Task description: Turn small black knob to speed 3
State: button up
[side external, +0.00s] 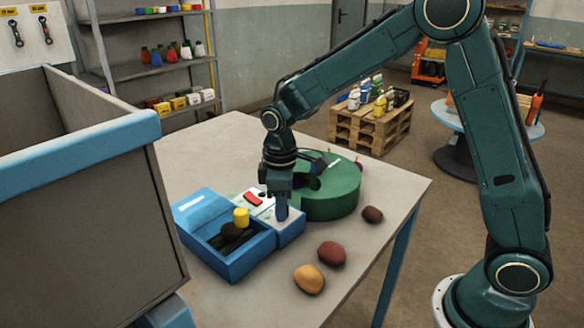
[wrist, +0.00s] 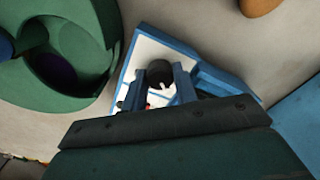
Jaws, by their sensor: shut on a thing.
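The small black knob (wrist: 160,72) sits on the white panel of a blue-edged control box (wrist: 146,48). A pale mark shows on the knob's edge nearest my gripper. My gripper (wrist: 161,83) is shut on the knob, with one finger on each side of it. In the side view my gripper (side external: 281,211) points down at the right part of the control box (side external: 292,229), and its fingers hide the knob there. A red switch (side external: 253,199) is on the panel to the left of my fingers. I cannot read any speed numbers.
A round green housing (side external: 330,203) stands close behind and right of the box. A blue open tray (side external: 233,266) with a yellow cylinder (side external: 241,217) adjoins it on the left. Orange (side external: 309,279), red (side external: 332,253) and brown (side external: 372,214) lumps lie on the table.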

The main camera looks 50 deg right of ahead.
jog(key=shift+m, duration=0.3)
jog(key=m, duration=0.9)
jog(key=shift+m, duration=0.4)
jog(key=m, duration=0.9)
jog(key=shift+m, duration=0.3)
jog(key=o, duration=1)
jog(key=shift+c, duration=0.2)
